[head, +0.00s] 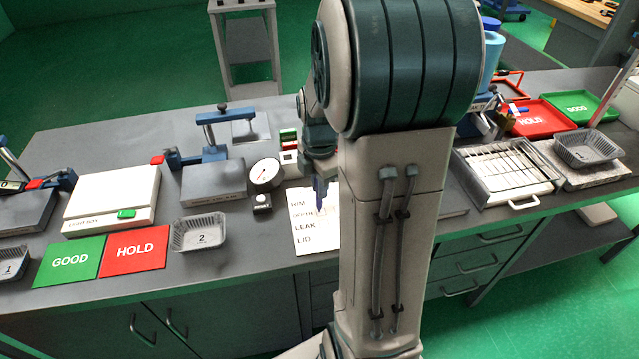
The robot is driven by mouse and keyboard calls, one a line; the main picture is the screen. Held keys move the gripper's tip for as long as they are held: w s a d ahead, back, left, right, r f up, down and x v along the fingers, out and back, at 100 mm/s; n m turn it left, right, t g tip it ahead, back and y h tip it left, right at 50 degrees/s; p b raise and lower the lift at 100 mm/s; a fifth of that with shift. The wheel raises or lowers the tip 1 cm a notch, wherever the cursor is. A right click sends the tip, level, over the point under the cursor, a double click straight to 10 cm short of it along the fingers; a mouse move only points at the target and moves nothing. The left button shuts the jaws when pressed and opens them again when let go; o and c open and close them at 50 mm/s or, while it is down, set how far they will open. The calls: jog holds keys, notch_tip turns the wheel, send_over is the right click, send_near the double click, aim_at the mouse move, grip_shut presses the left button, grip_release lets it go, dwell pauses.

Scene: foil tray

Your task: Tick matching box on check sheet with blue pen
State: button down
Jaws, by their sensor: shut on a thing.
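The white check sheet (308,248) lies on the grey bench in front of my arm. Its printed lines read RIM, DEPTH, LEAK and LID. My gripper (320,178) points down over the upper part of the sheet. It is shut on the blue pen (320,196), which hangs roughly upright with its tip low near the DEPTH line. I cannot tell whether the tip touches the paper.
A round dial gauge (265,174) and a small black block (262,203) stand left of the sheet. Tray 2 (198,232), a red HOLD mat (136,250) and a green GOOD mat (69,261) lie further left. A drawer-like rack (507,172) and another foil tray (588,149) are at right.

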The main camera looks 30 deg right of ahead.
jog(key=shift+s, duration=0.3)
dwell(0.4)
jog(key=shift+w+d, duration=0.35)
jog(key=shift+d, duration=0.15)
dwell(1.1)
notch_tip(320, 180, up, 6)
jog(key=p, duration=0.4)
dwell(0.4)
dwell(0.4)
